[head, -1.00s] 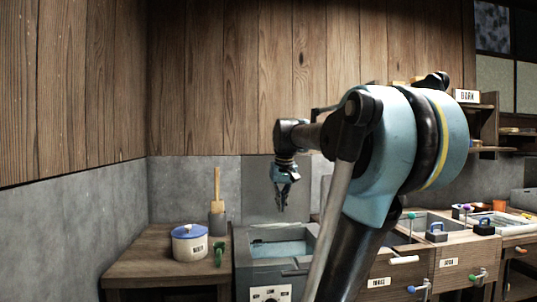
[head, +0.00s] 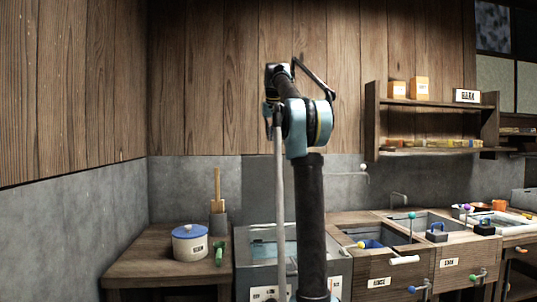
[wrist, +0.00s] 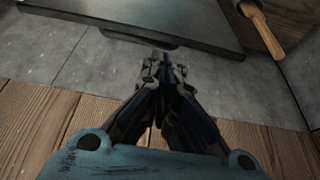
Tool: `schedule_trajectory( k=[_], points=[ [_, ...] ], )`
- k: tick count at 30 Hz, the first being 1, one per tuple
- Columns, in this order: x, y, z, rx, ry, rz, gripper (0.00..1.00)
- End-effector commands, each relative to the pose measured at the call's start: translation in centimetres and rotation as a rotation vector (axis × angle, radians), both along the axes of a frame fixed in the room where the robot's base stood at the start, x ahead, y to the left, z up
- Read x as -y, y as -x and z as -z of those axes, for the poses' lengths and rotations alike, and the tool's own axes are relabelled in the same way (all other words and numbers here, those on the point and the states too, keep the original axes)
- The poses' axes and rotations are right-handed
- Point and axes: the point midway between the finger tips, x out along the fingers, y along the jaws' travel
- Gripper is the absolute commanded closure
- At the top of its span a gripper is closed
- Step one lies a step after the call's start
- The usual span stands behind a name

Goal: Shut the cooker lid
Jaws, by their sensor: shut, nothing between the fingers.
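The cooker (head: 257,268) is a grey box with dials on its front, left of my arm in the head view. Its top is open, showing a pale teal inside, partly hidden by my arm. Its lid (head: 260,190) stands upright behind it against the wall, a flat grey panel. In the wrist view the lid (wrist: 90,12) is a dark slab across the top, with a bar-like handle (wrist: 140,38) along its edge. My gripper (wrist: 160,72) is shut and empty, its fingertips near the handle in the picture; contact cannot be told. My arm mostly hides it in the head view.
A blue-lidded white pot (head: 190,243) and a green-handled item (head: 219,254) stand on the wooden counter (head: 150,262) at left. A wooden-handled tool (head: 217,190) stands behind them. Sinks (head: 380,236) and a wall shelf (head: 430,102) are at right.

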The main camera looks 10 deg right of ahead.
Motion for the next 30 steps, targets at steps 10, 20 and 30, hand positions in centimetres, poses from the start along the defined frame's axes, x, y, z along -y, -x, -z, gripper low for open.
schedule_trajectory(
  k=[10, 20, 30],
  points=[
    [0.3, -4.4, -1.7, 0.021, -0.001, 0.003, 1.00],
    [0.3, -5.6, 0.7, 0.022, 0.000, 0.003, 1.00],
    [0.3, -7.8, 5.9, 0.022, 0.000, 0.003, 1.00]
  ],
)
